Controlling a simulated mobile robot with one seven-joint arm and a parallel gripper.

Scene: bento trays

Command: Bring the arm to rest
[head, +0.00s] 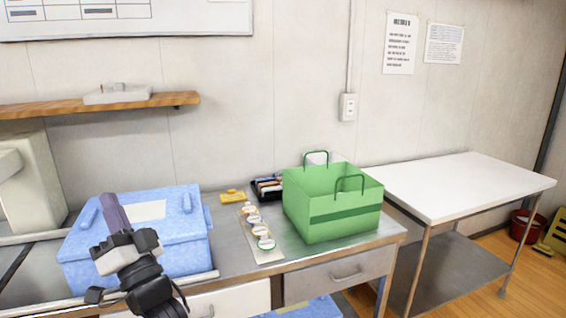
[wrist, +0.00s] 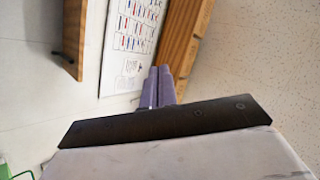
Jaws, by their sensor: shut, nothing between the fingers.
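My gripper (head: 113,210) is in the head view at the lower left, in front of the blue box and raised, with its purple fingers pointing up. In the wrist view the two purple fingers (wrist: 158,86) lie side by side, closed and empty. Beyond them that view shows wall, a board and wooden edges. My dark arm comes up from the bottom edge of the head view and hides part of the blue box (head: 185,236).
A green bag (head: 335,228) stands on the metal counter, right of a strip (head: 266,255) with several small round items. A black tray (head: 267,190) and a yellow object (head: 232,196) lie behind. A white table (head: 455,185) stands at right. A wooden shelf (head: 60,107) hangs above left.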

